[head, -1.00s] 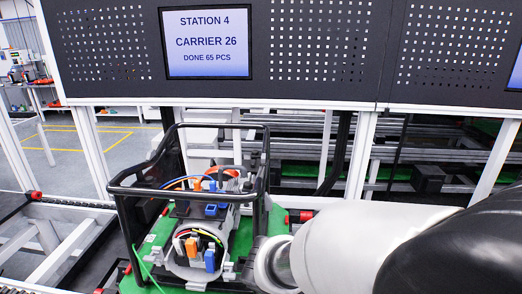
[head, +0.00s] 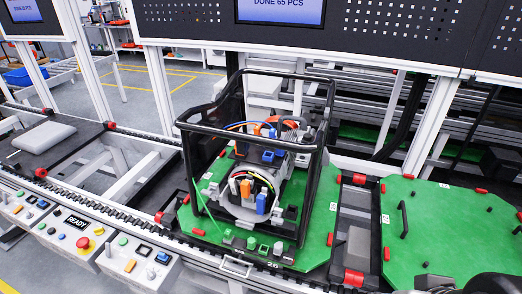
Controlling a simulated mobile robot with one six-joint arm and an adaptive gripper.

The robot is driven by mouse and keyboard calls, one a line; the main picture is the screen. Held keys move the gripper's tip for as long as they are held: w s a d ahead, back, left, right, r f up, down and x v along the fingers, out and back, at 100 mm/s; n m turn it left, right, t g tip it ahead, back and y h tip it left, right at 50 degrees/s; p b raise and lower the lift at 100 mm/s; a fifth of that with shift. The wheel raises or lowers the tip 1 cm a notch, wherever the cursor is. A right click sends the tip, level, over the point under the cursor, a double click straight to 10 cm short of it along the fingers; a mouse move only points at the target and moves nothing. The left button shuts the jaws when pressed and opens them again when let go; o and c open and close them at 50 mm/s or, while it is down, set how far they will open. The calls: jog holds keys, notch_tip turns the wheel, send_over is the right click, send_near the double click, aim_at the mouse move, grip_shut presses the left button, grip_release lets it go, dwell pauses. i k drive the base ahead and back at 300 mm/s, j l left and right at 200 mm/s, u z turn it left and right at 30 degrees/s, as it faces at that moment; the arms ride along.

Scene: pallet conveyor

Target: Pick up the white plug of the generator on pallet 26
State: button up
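The generator (head: 243,207) stands in a black tube frame on the green pallet (head: 316,232), which carries a label reading 26 at its front edge. On the generator's front, a small white plug (head: 233,187) sits at the left of an orange plug (head: 246,189), with a blue plug (head: 261,203) to the right. Colored wires arch above them. A second orange and blue pair sits higher and farther back. The white plug is small, and its exact seating cannot be told. My gripper is outside the view.
An empty green pallet (head: 440,228) with black handles lies to the right. Control boxes (head: 85,238) with buttons line the front left. A conveyor with a grey pad (head: 44,137) runs left. Dark panels with screens (head: 281,10) hang above. The frame's tubes surround the generator.

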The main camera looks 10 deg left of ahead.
aim_at(233, 184)
jog(key=j, duration=1)
jog(key=k+j+z, duration=0.1)
jog(key=j, duration=0.95)
jog(key=k+j, duration=0.1)
jog(key=j, duration=0.9)
jog(key=i+z, duration=0.05)
